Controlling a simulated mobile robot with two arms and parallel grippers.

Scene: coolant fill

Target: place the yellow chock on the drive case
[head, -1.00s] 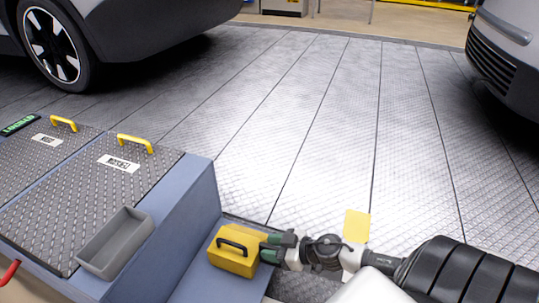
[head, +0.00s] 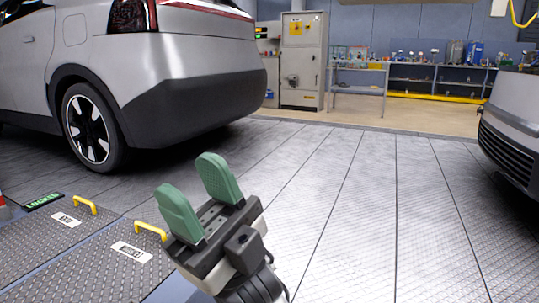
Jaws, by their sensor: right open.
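My right gripper (head: 191,178) stands in front of the platform, at the lower left of the middle. Its two green fingers point up and are spread apart with nothing between them. The yellow chock is not in view. I cannot tell for sure which thing is the drive case. The blue-grey platform at the lower left has tread-plate lids with yellow handles, and a near lid (head: 98,272) is partly hidden behind my gripper. My left gripper is not in view.
A silver car (head: 190,65) stands at the left behind the platform. Another vehicle (head: 513,130) edges in at the right. The tread-plate floor (head: 350,220) between them is clear. A grey cabinet (head: 303,60) and a workbench (head: 420,75) stand at the back.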

